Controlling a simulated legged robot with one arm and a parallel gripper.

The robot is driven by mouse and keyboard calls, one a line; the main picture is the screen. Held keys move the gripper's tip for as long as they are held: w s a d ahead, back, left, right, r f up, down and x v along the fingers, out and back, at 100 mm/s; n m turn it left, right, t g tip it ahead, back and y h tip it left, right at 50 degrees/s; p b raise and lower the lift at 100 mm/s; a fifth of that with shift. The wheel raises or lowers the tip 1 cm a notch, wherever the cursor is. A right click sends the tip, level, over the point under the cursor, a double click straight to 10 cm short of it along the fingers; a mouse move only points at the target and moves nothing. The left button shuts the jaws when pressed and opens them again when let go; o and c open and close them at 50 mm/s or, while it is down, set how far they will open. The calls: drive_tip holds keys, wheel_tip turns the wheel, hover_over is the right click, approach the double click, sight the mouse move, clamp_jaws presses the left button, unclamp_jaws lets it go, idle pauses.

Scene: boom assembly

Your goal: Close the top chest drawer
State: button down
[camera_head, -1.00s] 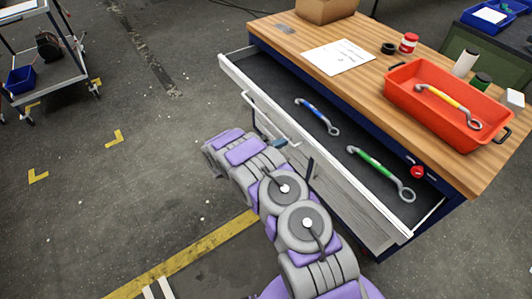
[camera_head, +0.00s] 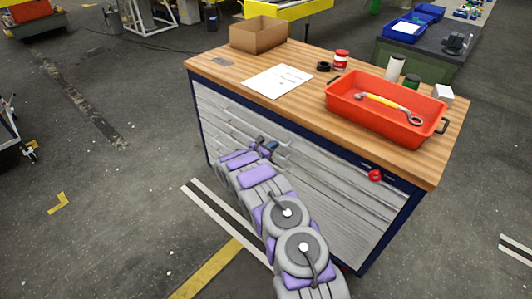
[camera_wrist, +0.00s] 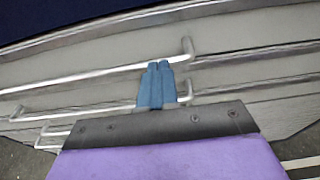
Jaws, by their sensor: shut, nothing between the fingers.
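The top chest drawer (camera_head: 228,108) is pushed in, its grey front about flush with the blue cabinet frame, and its inside is hidden. My gripper (camera_head: 269,147) is at the chest front, near the upper drawers. In the wrist view my gripper's blue fingers (camera_wrist: 158,68) are together with nothing between them, pointing at the drawer front (camera_wrist: 100,55). A bar handle (camera_wrist: 90,77) runs beside the fingertips. I cannot tell whether the fingers touch the front.
The wooden worktop (camera_head: 300,65) holds a cardboard box (camera_head: 258,36), white paper (camera_head: 278,81), and a red-orange tray (camera_head: 375,120) with a yellow wrench (camera_head: 388,104).

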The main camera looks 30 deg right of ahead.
drive_tip(key=shift+w+r, duration=0.1)
drive_tip(key=shift+r, duration=0.1)
drive_tip(key=shift+d, duration=0.1)
drive_tip(key=shift+d, duration=0.15)
